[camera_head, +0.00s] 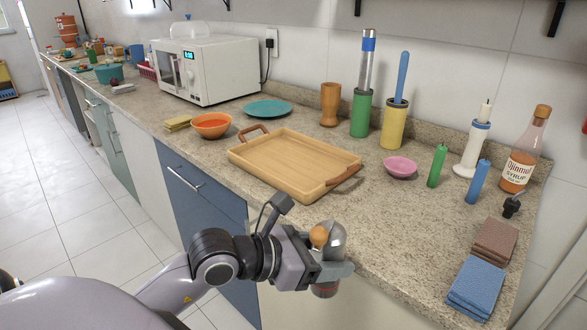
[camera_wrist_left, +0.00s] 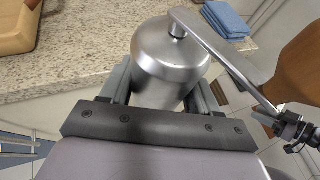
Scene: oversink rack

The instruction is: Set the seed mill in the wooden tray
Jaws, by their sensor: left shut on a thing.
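The seed mill (camera_head: 334,241) is a silvery metal cylinder with a crank arm and an orange-brown wooden knob. My left gripper (camera_head: 328,272) is shut around its body and holds it upright by the counter's front edge, to the front right of the tray. In the left wrist view the mill (camera_wrist_left: 170,65) sits between the two fingers, its crank reaching right. The wooden tray (camera_head: 285,178) lies on the counter, empty, with brown handles at its ends. A corner of the tray (camera_wrist_left: 14,30) shows at the wrist view's upper left. My right gripper is out of view.
An orange bowl (camera_head: 211,125) and a teal plate (camera_head: 268,108) stand left of and behind the tray. A pink bowl (camera_head: 400,167), a green candle (camera_head: 437,166) and a syrup bottle (camera_head: 522,160) are to its right. Folded cloths (camera_head: 475,286) lie front right. Counter between tray and cloths is clear.

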